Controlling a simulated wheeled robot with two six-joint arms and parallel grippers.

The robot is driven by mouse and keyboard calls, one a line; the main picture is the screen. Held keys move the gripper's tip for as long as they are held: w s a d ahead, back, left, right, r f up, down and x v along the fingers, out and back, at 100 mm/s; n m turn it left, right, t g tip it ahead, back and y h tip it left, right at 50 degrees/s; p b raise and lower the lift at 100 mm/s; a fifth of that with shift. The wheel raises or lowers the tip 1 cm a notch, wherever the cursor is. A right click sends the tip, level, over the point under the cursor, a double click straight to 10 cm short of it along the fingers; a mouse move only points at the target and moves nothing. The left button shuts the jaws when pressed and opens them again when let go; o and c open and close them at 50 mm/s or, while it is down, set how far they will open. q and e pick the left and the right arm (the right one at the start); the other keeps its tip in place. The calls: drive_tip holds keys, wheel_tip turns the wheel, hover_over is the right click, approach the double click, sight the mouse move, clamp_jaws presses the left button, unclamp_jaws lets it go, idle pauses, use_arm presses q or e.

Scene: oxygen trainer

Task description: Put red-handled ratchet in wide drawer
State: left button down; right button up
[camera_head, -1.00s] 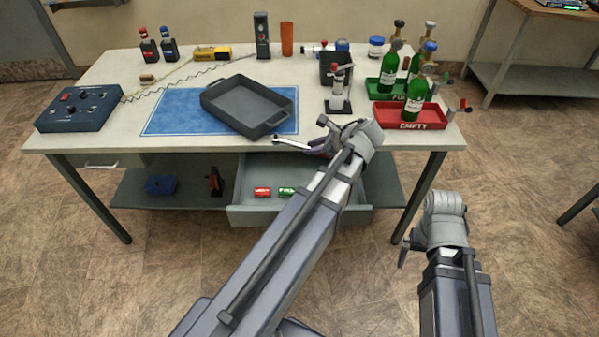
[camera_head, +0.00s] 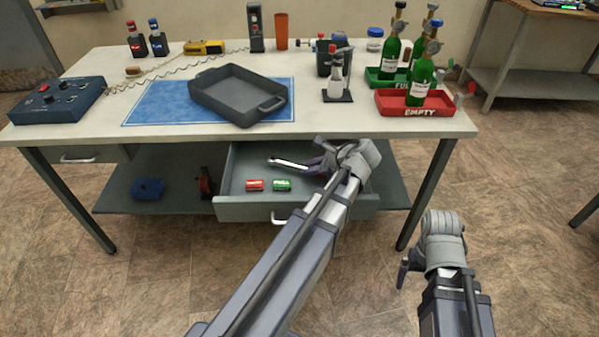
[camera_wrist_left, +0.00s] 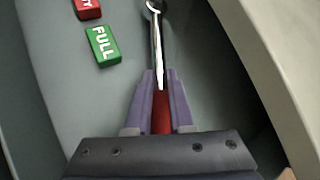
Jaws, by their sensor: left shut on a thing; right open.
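The red-handled ratchet is gripped by its handle. Its metal shaft and head (camera_head: 290,163) stick out to the left, over the inside of the wide drawer (camera_head: 245,207), which is pulled open under the table. My left gripper (camera_head: 326,160) is shut on the red handle; the left wrist view shows the purple fingers (camera_wrist_left: 160,100) on both sides of the ratchet (camera_wrist_left: 157,45), with the drawer floor below. I cannot tell whether the ratchet touches the floor. My right gripper (camera_head: 404,270) is open and empty, low at the right, away from the table.
A red tag (camera_head: 254,185) and a green FULL tag (camera_head: 282,185) lie in the drawer, left of the ratchet. The table's front edge (camera_head: 200,138) overhangs the drawer's back. A grey tray (camera_head: 240,92) and green bottles (camera_head: 421,80) stand on top.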

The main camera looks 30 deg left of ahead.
sight(299, 161)
use_arm(q)
drive_tip(key=shift+a+r, duration=0.1)
drive_tip(key=shift+a, duration=0.1)
drive_tip(key=a, duration=0.3)
drive_tip(key=shift+w+a, duration=0.3)
drive_tip(key=shift+w, duration=0.1)
drive_tip(key=shift+f+b, duration=0.6)
drive_tip(key=shift+f, duration=0.15)
drive_tip(key=shift+r, duration=0.1)
drive_tip(key=c, duration=1.1)
unclamp_jaws()
